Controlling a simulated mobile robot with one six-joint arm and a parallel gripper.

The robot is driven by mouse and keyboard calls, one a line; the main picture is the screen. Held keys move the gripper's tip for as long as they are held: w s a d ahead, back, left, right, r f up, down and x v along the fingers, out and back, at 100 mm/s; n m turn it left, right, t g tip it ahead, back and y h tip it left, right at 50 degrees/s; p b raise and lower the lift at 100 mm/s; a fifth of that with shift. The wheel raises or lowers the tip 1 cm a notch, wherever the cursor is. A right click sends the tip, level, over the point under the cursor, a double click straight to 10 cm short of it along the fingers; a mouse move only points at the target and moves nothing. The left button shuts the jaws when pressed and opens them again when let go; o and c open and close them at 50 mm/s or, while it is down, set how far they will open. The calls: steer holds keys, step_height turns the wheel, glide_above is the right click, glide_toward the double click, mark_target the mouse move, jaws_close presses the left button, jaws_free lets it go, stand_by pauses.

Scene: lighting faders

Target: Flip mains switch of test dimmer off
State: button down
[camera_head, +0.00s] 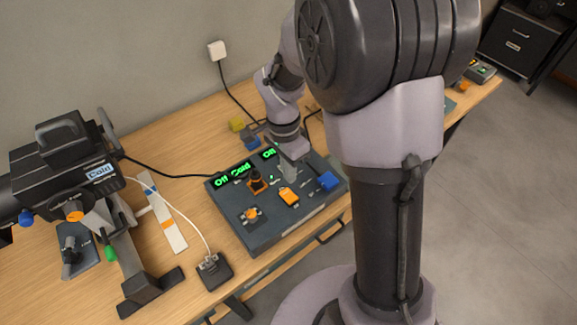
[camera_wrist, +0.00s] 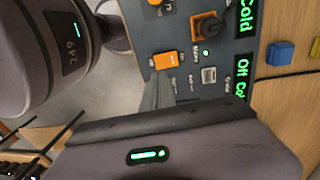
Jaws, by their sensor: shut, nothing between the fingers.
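A dark control panel (camera_head: 240,232) lies on the wooden table, with green displays reading "Off", "Cold" and "Off" (camera_head: 269,153). Contact cannot be told.
A black lamp (camera_head: 65,150) with a "Cold" display stands at the left. A white-and-orange strip (camera_head: 165,222) and a dark cable box (camera_head: 213,270) lie between. Yellow (camera_head: 237,124) and blue (camera_head: 250,143) blocks sit behind the panel. My arm hides the table's right part.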

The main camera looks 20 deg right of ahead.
mark_target(292, 198)
steer(key=f, duration=0.2)
steer(key=f+b, duration=0.1)
steer(key=f, duration=0.2)
steer(key=s+f+b, duration=0.1)
steer(key=f, duration=0.2)
steer(key=shift+d, duration=0.15)
steer(key=shift+f+b, duration=0.25)
steer(key=shift+b, duration=0.2)
steer(key=shift+s+r, duration=0.1)
steer(key=shift+s, duration=0.05)
steer(key=shift+w, duration=0.2)
